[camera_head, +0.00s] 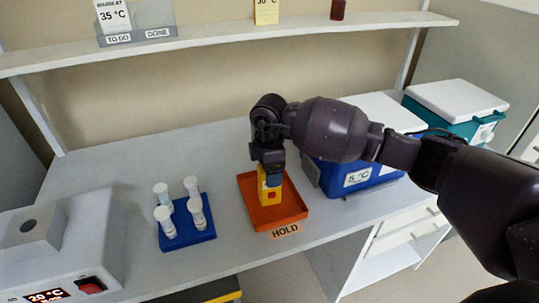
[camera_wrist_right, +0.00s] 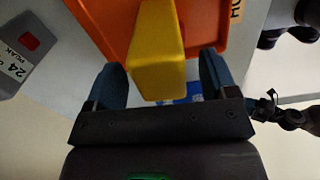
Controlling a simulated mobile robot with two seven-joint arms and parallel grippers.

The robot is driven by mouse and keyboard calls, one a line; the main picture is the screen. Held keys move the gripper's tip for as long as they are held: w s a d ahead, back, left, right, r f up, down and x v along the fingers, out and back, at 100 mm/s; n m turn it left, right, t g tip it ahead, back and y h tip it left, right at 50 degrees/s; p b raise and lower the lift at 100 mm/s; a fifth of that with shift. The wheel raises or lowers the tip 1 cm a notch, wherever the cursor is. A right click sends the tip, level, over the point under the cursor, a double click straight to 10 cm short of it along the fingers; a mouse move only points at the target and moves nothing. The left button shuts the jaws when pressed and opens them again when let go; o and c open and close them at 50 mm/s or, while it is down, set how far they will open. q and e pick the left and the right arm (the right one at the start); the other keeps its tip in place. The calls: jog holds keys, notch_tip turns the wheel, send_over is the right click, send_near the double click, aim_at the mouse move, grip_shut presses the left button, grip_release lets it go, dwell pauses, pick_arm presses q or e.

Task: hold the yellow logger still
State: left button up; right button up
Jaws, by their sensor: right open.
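The yellow logger (camera_head: 270,193) stands in the orange tray (camera_head: 296,207), behind a HOLD label (camera_head: 286,231). My right gripper (camera_head: 271,178) comes down over the logger from above and hides its top. In the right wrist view the yellow logger (camera_wrist_right: 157,70) is between the two open fingers of my right gripper (camera_wrist_right: 162,78). A gap shows between the logger and the right-hand finger; the left-hand finger is very close to it, and I cannot tell if they touch.
A blue rack (camera_head: 188,237) with several white-capped tubes stands left of the tray. A grey device (camera_head: 85,235) with a red switch is at far left. A blue box (camera_head: 345,178) marked 5 °C is close on the tray's right. A shelf (camera_head: 230,39) runs above the bench.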

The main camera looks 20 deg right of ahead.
pick_arm(q)
jog(key=shift+s+f, duration=0.1)
jog(key=shift+s, duration=0.15)
pick_arm(e)
jog(key=shift+f, duration=1.05)
jog(key=shift+c, duration=0.3)
pick_arm(q)
jog(key=shift+w, duration=0.25)
pick_arm(e)
jog(key=c, duration=1)
pick_arm(q)
jog(key=shift+s, duration=0.2)
grip_shut()
jog(key=shift+w, duration=0.25)
jog(key=shift+s, duration=0.25)
